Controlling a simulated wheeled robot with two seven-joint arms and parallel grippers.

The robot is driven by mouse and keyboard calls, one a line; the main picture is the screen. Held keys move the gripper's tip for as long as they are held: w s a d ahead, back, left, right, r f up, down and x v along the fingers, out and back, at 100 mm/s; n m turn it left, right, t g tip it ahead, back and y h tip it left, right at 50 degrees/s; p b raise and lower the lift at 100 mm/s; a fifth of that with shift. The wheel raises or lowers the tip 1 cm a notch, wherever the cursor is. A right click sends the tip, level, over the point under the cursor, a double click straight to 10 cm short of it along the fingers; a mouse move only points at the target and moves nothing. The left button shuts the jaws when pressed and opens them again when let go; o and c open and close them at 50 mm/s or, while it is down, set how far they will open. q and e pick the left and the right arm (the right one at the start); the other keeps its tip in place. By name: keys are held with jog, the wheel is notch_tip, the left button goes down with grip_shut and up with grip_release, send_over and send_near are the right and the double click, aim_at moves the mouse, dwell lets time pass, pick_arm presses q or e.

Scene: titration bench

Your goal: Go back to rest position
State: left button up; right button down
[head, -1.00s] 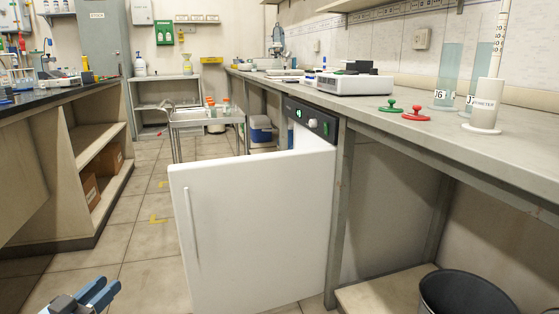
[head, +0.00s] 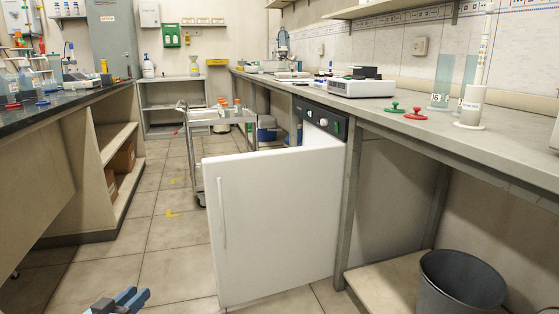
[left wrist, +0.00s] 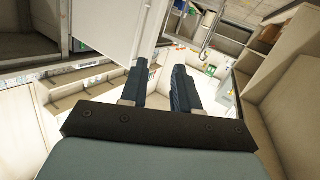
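My left gripper (head: 136,295) shows at the bottom left edge of the head view, low over the floor, with only its blue fingers and a bit of its body in the picture. In the left wrist view its two dark blue fingers (left wrist: 160,75) stand apart with a gap between them and nothing in it. It is clear of the furniture in the head view. My right gripper is in neither view.
A white appliance door (head: 270,225) stands open into the aisle at the centre. A grey bin (head: 460,285) is at lower right, under the right bench (head: 400,117). A dark-topped bench (head: 70,105) lines the left. A trolley (head: 217,118) stands beyond the door; tiled floor (head: 150,235) lies between.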

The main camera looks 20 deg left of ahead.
pick_arm(q)
jog(key=w+d+f+n+g+h+p, duration=0.1)
jog(key=w+d+f+g+p, duration=0.2)
jog(key=d+f, duration=0.35)
jog(key=w+d+f+g+h+p, duration=0.1)
jog(key=w+d+f+g+p, duration=0.15)
jog(key=d+f, duration=0.45)
jog(key=s+d+f+g+h+p, duration=0.1)
jog(key=s+d+f+g+p, duration=0.1)
jog(key=d, duration=0.5)
jog(key=s+d+f+g+h+p, duration=0.1)
jog(key=s+d+f+g, duration=0.2)
jog(key=s+d, duration=0.4)
jog(key=s+d+f+m+g+p, duration=0.1)
jog(key=s+d+f+g+p, duration=0.1)
jog(key=s+d+g, duration=0.3)
jog(key=shift+s+d+f+h+p, duration=0.35)
jog(key=shift+d+f, duration=0.25)
jog(key=shift+d, duration=0.55)
jog(key=shift+w, duration=0.15)
